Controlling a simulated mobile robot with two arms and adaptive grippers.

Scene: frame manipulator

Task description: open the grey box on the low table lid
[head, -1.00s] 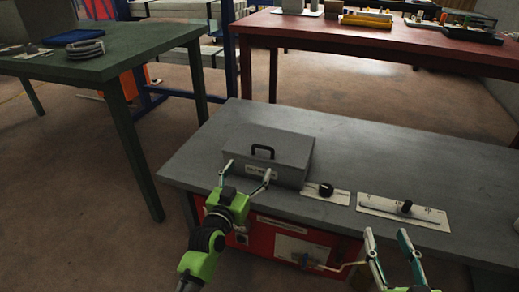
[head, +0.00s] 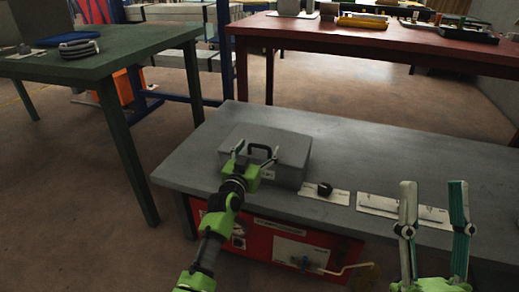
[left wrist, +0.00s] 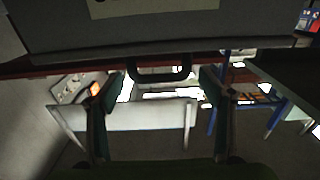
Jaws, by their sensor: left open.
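The grey box (head: 290,165) sits on the left part of the low grey table (head: 380,160), its lid shut. A black handle (head: 263,147) is on the lid. My left gripper (head: 256,154) is open at the front of the box, one finger to each side of the handle in the head view. In the left wrist view, the box (left wrist: 190,30) fills the top and the handle (left wrist: 160,76) shows between the two open fingers (left wrist: 158,88). Contact with the handle cannot be told. My right gripper (head: 433,190) is open and empty before the table's right part.
A plate with a black knob (head: 325,190) and a long slider plate (head: 400,208) lie right of the box. A red front panel with a crank (head: 340,270) is below the tabletop. A green table (head: 110,62) stands left, a red table (head: 370,38) behind.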

